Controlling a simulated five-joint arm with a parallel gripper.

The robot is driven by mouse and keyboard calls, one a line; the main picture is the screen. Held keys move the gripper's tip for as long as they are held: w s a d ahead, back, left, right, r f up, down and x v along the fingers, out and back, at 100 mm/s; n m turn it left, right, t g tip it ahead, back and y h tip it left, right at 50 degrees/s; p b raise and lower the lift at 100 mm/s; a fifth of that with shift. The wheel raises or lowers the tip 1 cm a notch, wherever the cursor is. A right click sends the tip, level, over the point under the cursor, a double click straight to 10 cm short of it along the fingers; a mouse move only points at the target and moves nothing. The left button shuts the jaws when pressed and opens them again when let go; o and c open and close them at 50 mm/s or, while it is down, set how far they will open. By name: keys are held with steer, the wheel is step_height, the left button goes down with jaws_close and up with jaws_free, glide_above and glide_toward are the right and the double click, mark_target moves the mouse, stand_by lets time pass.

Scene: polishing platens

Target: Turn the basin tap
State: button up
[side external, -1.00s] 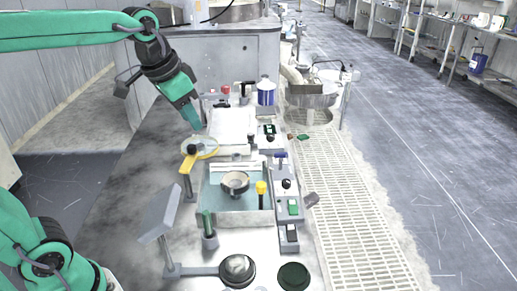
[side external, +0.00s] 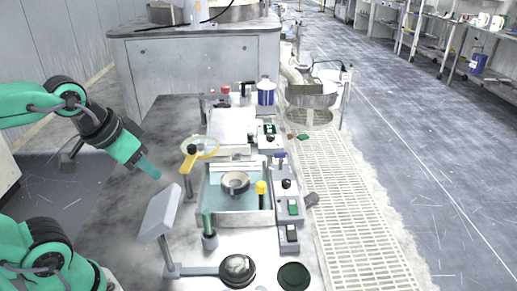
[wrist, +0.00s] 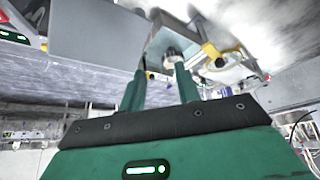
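The basin (side external: 236,220) is a square, pale-edged tray with a teal inside and a round grey cup (side external: 235,183) in it. A yellow-topped upright piece (side external: 261,188) stands at its right side. A yellow lever (side external: 188,161) sits on a grey post at its back left corner. I cannot tell which of these two is the tap. My gripper (side external: 154,173) is left of the basin, apart from it and pointing down to the right. In the wrist view, the fingers of my gripper (wrist: 160,69) are apart with nothing between them.
A tilted grey panel (side external: 160,212) on a stand is close, right of and below my gripper. A green-topped post (side external: 208,226) stands at the basin's front left. Switch boxes (side external: 288,205) line its right side.

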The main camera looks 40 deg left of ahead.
stand_by(0.3)
steer(key=w+r+m+g, duration=0.1)
steer(key=w+r, duration=0.2)
steer(key=w, duration=0.3)
steer(key=w+r+m, duration=0.1)
steer(key=w+r, duration=0.3)
steer(key=w, duration=0.1)
steer(key=m+g, duration=0.5)
steer(key=m, duration=0.2)
glide_above(281, 153)
step_height(281, 153, down, 15)
steer(key=shift+f, duration=0.1)
steer(key=shift+f, duration=0.1)
steer(key=shift+f, duration=3.8)
